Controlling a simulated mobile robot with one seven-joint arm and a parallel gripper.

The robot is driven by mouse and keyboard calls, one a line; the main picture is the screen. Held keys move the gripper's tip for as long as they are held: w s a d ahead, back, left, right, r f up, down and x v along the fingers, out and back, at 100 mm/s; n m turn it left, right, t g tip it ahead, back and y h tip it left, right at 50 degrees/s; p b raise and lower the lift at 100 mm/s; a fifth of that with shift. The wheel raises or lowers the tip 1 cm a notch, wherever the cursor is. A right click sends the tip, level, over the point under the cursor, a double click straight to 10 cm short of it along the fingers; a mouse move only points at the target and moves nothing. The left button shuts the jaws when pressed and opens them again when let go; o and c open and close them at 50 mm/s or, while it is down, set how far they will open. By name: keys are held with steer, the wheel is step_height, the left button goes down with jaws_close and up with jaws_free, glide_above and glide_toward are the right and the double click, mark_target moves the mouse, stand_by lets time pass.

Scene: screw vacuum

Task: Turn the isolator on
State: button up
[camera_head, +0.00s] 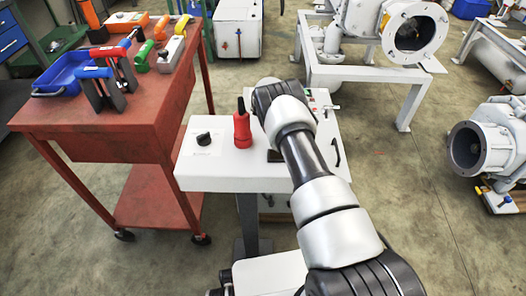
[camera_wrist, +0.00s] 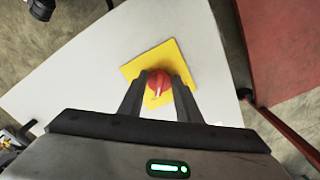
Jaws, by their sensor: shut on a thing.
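The isolator is a red rotary knob (camera_wrist: 158,82) on a yellow square plate (camera_wrist: 139,67), set on a flat white surface. Both show in the wrist view. My gripper (camera_wrist: 158,80) has one dark finger on each side of the knob and is shut on it. A pale line on the knob points down towards the gripper's palm. In the head view my arm reaches over the white control box (camera_head: 215,175), and the isolator and my fingertips are hidden.
A black knob (camera_head: 203,138) and an upright red object (camera_head: 242,130) with a black top stand on the white box. A red tool trolley (camera_head: 110,130) with tools and a blue bin (camera_head: 68,73) is to the left. White machines stand behind and right.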

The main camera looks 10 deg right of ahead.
steer(key=shift+m, duration=0.8)
steer(key=o, duration=1)
step_height(320, 180, up, 18)
steer(key=p, duration=0.4)
steer(key=shift+f, duration=0.25)
